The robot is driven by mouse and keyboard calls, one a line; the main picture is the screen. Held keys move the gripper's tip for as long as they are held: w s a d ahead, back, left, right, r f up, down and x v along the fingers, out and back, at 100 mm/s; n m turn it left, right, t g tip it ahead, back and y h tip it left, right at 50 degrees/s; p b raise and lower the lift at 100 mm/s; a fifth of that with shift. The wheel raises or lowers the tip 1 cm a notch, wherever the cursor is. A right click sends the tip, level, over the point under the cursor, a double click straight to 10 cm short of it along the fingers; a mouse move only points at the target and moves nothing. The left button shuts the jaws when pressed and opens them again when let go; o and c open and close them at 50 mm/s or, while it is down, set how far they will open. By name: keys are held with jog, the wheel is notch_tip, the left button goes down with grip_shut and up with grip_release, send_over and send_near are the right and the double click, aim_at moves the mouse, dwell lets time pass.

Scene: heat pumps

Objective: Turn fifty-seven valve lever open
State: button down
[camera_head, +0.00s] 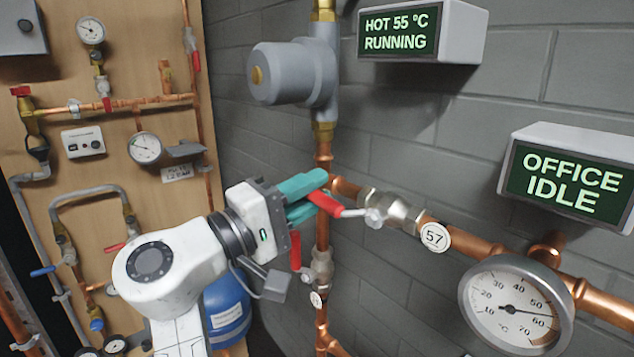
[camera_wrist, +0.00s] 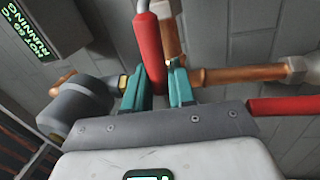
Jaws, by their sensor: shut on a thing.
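The valve marked 57 (camera_head: 397,209) sits on a copper pipe that slopes down to the right from a vertical pipe, with its round "57" tag (camera_head: 435,237) just right of it. Its lever has a red grip (camera_head: 325,203) and points left from the valve, roughly along the pipe. My gripper (camera_head: 313,196) has teal fingers and is shut on the red grip near its free end. In the wrist view the red lever (camera_wrist: 148,50) stands between the two teal fingers (camera_wrist: 157,88). The fingers partly hide the grip.
A second red lever (camera_head: 296,247) hangs on a valve of the vertical pipe, just below my gripper; a red bar also shows at right in the wrist view (camera_wrist: 288,107). A grey pump (camera_head: 295,72) is above. A dial gauge (camera_head: 515,305) is at lower right.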

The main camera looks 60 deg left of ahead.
jog(key=shift+s+a+f+n, duration=0.1)
jog(key=shift+f+n, duration=0.5)
jog(key=shift+n, duration=0.1)
jog(key=shift+f, duration=0.1)
jog(key=c, duration=1.1)
grip_release()
jog(key=b+v, duration=0.3)
jog(key=v, duration=0.7)
jog(key=shift+s, duration=0.35)
